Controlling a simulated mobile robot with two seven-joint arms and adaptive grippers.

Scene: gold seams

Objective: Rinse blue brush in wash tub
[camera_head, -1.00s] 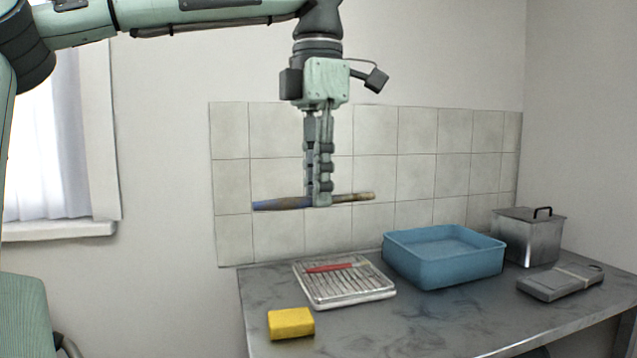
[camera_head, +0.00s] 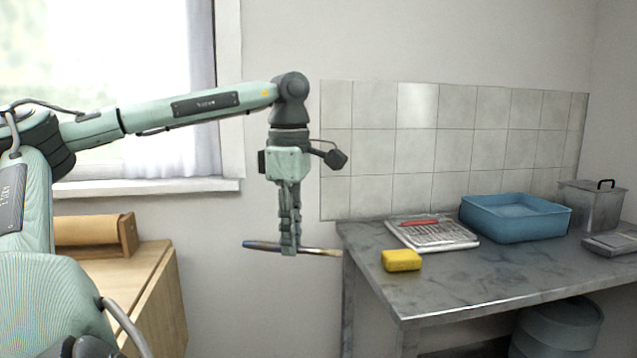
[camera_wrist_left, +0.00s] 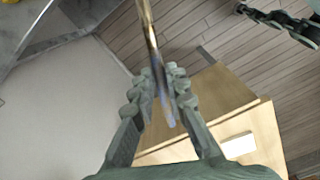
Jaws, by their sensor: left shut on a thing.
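My left gripper (camera_head: 290,248) is shut on the blue brush (camera_head: 262,246) and holds it roughly level in the air, left of the grey counter. Its handle is blue toward the left end, and a pale tip points right. In the left wrist view the brush (camera_wrist_left: 150,40) runs up between the fingers (camera_wrist_left: 160,88). The wash tub (camera_head: 515,219) is a blue rectangular basin on the counter, well to the right of the gripper. A pale surface shows inside the tub.
On the counter (camera_head: 400,295) are a yellow sponge (camera_head: 401,260), a ribbed tray (camera_head: 450,240) with a red brush (camera_head: 420,222), a metal pot (camera_head: 597,207) and a grey flat item (camera_head: 612,243). A wooden cabinet (camera_head: 150,300) stands at left. A round blue-grey container (camera_head: 556,330) is below the counter.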

